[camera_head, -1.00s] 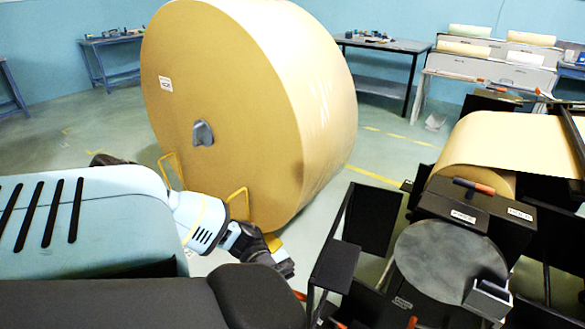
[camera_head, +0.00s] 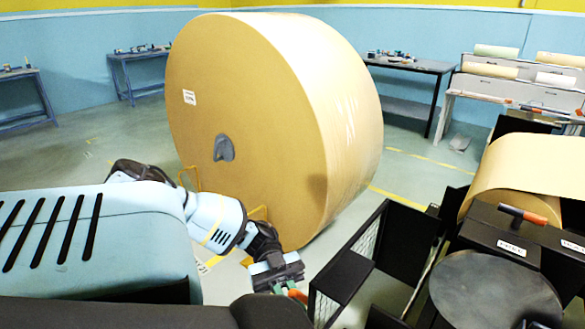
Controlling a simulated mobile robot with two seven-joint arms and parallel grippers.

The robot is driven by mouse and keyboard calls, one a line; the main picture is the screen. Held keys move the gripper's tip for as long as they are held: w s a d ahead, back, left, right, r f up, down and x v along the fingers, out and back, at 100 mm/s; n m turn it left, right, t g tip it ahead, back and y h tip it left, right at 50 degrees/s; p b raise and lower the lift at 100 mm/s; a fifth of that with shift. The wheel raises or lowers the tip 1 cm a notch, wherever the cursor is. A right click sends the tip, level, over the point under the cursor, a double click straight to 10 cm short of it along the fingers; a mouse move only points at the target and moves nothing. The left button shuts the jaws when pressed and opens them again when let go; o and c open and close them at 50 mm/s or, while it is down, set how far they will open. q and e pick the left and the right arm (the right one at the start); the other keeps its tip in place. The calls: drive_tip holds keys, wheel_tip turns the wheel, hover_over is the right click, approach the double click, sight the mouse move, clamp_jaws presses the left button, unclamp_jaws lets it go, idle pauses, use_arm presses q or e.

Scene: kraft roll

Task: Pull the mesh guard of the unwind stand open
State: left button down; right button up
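The unwind stand (camera_head: 482,240) is the black machine at the right, with brown kraft paper (camera_head: 535,165) over it. Its mesh guard (camera_head: 347,268) is a black-framed panel at the stand's left side, with fine mesh in its frame. My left gripper (camera_head: 287,284) is just left of the guard's lower near end, pointing down. A small orange-red part (camera_head: 297,295) shows at its fingertips, with a bit of green beside it. Whether the fingers are open or closed around it is hidden. My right gripper is not in view.
A huge kraft roll (camera_head: 225,100) stands on the floor behind my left arm, close to it. A dark table (camera_head: 410,65) and a rack with small rolls (camera_head: 515,95) are at the back right. Open floor (camera_head: 80,160) lies at the left.

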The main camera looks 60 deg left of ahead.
use_arm(q)
drive_tip(key=c, duration=1.8)
unclamp_jaws()
drive_tip(key=shift+a, duration=0.1)
drive_tip(key=a+b, duration=0.1)
drive_tip(key=a, duration=0.6)
drive_tip(key=shift+w+a+b, duration=0.15)
drive_tip(key=shift+a+b, duration=0.15)
drive_tip(key=shift+b, duration=0.05)
